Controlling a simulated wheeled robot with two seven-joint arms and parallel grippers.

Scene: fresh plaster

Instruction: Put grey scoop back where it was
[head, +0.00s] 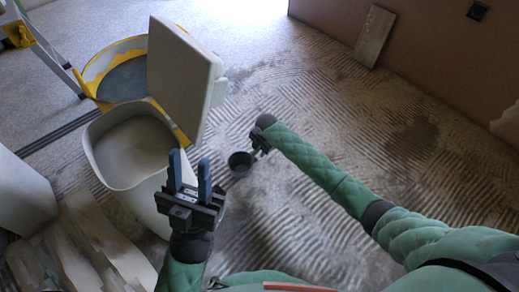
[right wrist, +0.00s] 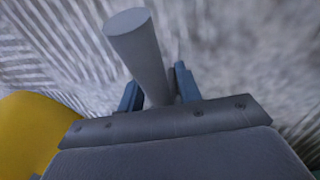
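The grey scoop (head: 240,163) shows as a dark round cup in the head view, held in the air to the right of the white bin (head: 126,180). My right gripper (head: 260,146) is at the end of the green sleeve. In the right wrist view its blue fingers (right wrist: 158,88) stand on both sides of the scoop's grey cylindrical handle (right wrist: 138,50) and grip it. The bin's lid (head: 178,75) stands raised, and the visible inside is pale and bare. My left gripper (head: 189,172) is open and empty, in front of the bin.
A yellow-rimmed round tub (head: 112,72) stands behind the bin. A stepladder (head: 45,45) is at far left. Planks (head: 92,240) lie at lower left, and a board (head: 374,36) leans on the back wall. The ridged floor (head: 320,90) at right is mostly clear.

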